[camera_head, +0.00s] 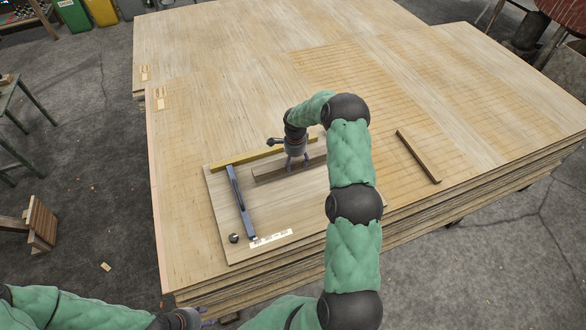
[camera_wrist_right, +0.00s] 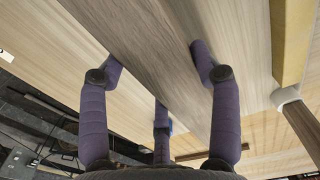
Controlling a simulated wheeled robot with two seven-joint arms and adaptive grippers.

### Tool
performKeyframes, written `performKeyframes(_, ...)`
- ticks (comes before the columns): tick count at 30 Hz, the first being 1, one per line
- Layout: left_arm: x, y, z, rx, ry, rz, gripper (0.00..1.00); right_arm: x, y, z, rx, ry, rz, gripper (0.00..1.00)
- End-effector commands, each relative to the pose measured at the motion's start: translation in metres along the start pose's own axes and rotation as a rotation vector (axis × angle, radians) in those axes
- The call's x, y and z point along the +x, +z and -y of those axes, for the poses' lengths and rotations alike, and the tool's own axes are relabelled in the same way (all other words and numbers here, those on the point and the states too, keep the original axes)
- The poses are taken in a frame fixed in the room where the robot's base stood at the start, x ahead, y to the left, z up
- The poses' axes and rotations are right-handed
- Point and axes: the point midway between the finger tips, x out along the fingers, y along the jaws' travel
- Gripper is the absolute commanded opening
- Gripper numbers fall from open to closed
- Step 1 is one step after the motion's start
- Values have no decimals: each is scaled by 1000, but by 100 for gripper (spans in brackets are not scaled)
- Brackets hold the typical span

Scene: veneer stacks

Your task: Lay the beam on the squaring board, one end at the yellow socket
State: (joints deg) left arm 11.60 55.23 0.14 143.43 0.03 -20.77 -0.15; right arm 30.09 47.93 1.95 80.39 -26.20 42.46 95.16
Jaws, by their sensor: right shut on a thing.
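A brown beam (camera_head: 268,173) is held in my right gripper (camera_head: 296,164), whose fingers sit around its middle. It lies on or just above the pale squaring board (camera_head: 290,208); I cannot tell if they touch. The beam runs roughly parallel to the yellow strip (camera_head: 236,159) along the board's far edge, slightly apart from it. I cannot pick out a separate yellow socket. In the right wrist view the beam (camera_wrist_right: 150,45) passes between the fingers, with yellow (camera_wrist_right: 291,40) at right. My left gripper (camera_head: 205,318) is at the bottom edge, mostly cut off.
A blue bar (camera_head: 241,203) crosses the board's left side, with a dark round knob (camera_head: 234,238) and a printed label (camera_head: 271,238) near the front. Another brown beam (camera_head: 418,156) lies on the veneer stack (camera_head: 470,100) to the right. Much of the stack is clear.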

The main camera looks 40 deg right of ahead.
Motion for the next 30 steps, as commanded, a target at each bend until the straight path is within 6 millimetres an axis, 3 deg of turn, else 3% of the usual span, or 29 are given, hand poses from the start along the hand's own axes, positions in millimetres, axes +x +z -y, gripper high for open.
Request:
performKeyframes(10,6,0,2,0,0,0,40,17,3,15,0,-2,-1,17)
performKeyframes(16,16,-1,6,0,0,0,40,45,3,14,1,0,-1,17)
performKeyframes(28,18,-1,7,0,0,0,40,49,3,14,1,-2,-1,17)
performKeyframes(29,18,-1,7,0,0,0,40,50,3,14,0,0,0,66)
performKeyframes(30,18,-1,6,0,0,0,40,49,3,14,0,0,0,77)
